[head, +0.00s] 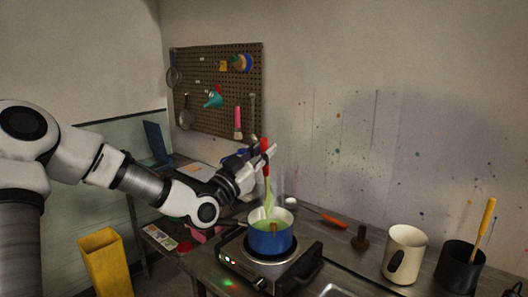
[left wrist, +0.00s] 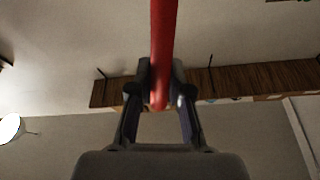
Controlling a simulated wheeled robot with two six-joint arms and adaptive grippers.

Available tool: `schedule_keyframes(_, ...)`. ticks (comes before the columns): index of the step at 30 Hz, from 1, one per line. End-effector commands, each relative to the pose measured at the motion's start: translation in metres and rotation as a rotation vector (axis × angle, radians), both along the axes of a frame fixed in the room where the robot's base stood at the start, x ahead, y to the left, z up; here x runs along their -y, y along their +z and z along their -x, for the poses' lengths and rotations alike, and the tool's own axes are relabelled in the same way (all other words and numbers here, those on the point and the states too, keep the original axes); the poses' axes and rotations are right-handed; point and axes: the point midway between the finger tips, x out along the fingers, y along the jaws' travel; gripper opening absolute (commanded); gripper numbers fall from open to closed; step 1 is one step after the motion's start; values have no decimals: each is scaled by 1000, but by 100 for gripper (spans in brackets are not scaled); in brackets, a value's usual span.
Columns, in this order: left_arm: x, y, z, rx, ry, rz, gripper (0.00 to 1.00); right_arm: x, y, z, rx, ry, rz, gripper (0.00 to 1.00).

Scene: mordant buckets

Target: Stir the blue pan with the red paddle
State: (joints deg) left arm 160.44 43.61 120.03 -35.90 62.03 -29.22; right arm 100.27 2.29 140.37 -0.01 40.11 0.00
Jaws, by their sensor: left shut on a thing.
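The blue pan (head: 270,240) stands on a hot plate and has a pale inside with green liquid (head: 262,225) in it. The red paddle (head: 266,180) is upright above the pan, its handle red and its lower part pale green. Its lower end reaches down to the pan's opening; I cannot tell how deep it goes. My left gripper (head: 266,157) is shut on the upper handle, above the pan. In the left wrist view the red handle (left wrist: 163,45) runs between the fingers (left wrist: 160,90). My right gripper does not show.
The hot plate (head: 238,264) has lit green lights. A cream pitcher (head: 408,248) and a black pot (head: 457,268) with a yellow-handled tool (head: 486,218) stand at right. A pegboard (head: 190,75) hangs behind; a yellow bin (head: 106,262) stands at left.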

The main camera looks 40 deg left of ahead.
Motion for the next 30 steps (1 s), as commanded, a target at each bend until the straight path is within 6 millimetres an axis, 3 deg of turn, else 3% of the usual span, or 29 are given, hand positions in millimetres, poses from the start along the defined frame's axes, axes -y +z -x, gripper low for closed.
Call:
schedule_keyframes(5, 0, 9, 0, 1, 0, -1, 0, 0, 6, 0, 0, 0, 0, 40)
schedule_keyframes(24, 0, 102, 0, 1, 0, -1, 0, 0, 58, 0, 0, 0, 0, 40)
schedule_keyframes(30, 0, 111, 0, 0, 1, 0, 0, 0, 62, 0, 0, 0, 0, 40)
